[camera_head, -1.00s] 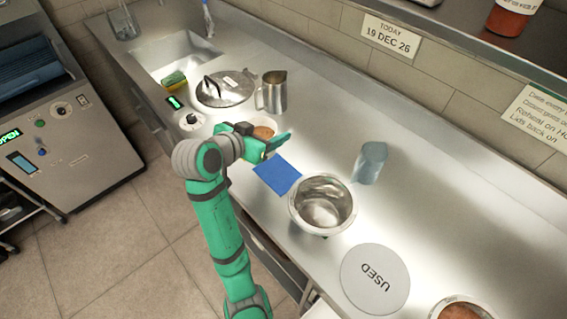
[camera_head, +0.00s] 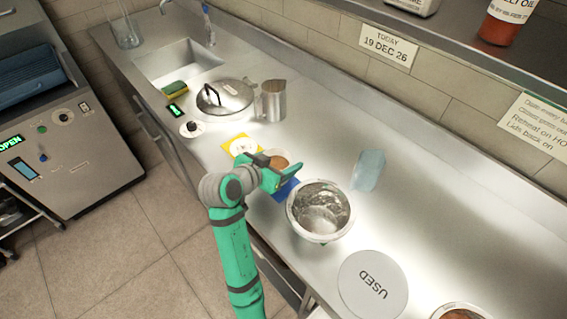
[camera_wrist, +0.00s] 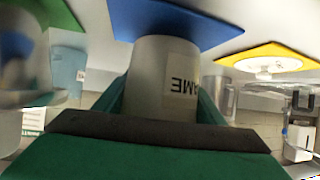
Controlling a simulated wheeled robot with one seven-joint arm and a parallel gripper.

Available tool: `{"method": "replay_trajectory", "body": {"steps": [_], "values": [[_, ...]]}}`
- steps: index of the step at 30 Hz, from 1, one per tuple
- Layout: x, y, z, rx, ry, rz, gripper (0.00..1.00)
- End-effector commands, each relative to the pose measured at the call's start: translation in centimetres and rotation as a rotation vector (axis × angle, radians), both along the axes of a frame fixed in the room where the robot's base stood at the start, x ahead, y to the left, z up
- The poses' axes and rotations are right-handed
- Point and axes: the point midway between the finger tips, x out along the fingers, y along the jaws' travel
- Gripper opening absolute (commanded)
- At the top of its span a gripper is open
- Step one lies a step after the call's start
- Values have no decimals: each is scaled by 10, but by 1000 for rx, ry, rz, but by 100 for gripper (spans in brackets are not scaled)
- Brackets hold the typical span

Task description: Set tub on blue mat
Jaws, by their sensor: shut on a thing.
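The tub (camera_head: 279,157) is a small pale cup with brown contents, held over the blue mat in the head view. In the wrist view the tub (camera_wrist: 160,75) is pale grey with a label partly reading "AME". My gripper (camera_head: 282,173) is shut on it, a finger on each side. The blue mat (camera_head: 288,190) is partly hidden by my gripper in the head view. In the wrist view the blue mat (camera_wrist: 205,22) lies just beyond the tub's base. I cannot tell whether they touch.
A steel bowl (camera_head: 296,222) stands close right of the blue mat, with a bluish cup (camera_head: 369,170) behind it. A yellow mat (camera_head: 231,149) with a white round item lies left. A steel pitcher (camera_head: 271,101) and lid (camera_head: 225,98) stand farther back. A "USED" disc (camera_head: 372,285) lies right.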

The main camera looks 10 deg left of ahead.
Motion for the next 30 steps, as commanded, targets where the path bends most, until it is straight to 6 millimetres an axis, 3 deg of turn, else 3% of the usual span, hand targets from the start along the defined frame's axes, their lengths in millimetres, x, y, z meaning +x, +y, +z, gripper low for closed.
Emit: {"method": "replay_trajectory", "body": {"steps": [3, 14, 15, 17, 30], "values": [[0, -2, -13, -1, 1, -3, 33], [0, -2, -16, 0, 0, -4, 33], [0, -2, -17, 0, 1, -4, 68], [0, -2, -16, 1, 1, -4, 82], [-5, 1, -10, 0, 0, -1, 82]]}}
